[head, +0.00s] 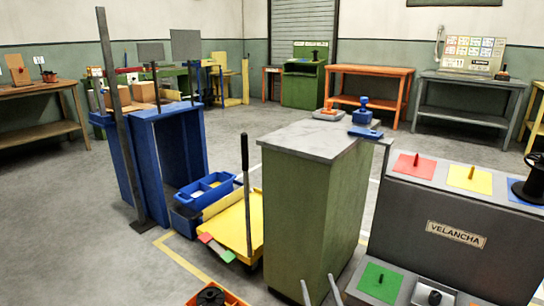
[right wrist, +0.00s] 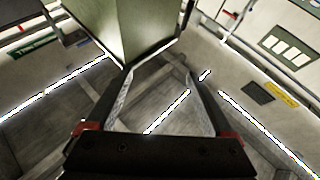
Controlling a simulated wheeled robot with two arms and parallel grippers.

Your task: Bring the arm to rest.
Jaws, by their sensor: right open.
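My right gripper (head: 320,286) shows at the bottom edge of the head view, only as two grey fingertips with a gap between them. In the right wrist view, my right gripper (right wrist: 158,82) is open. Its two fingers stand apart with only grey floor between them, and nothing is held. A green cabinet (right wrist: 147,28) rises just beyond the fingertips there. My left gripper is not in view.
The green cabinet (head: 312,215) stands in front, with blue and orange items on top. A grey pegged stand (head: 455,240) is at right, holding a black spool (head: 530,180). An orange tray (head: 215,296) sits at bottom. A yellow cart (head: 235,230) and blue frame (head: 150,160) stand left.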

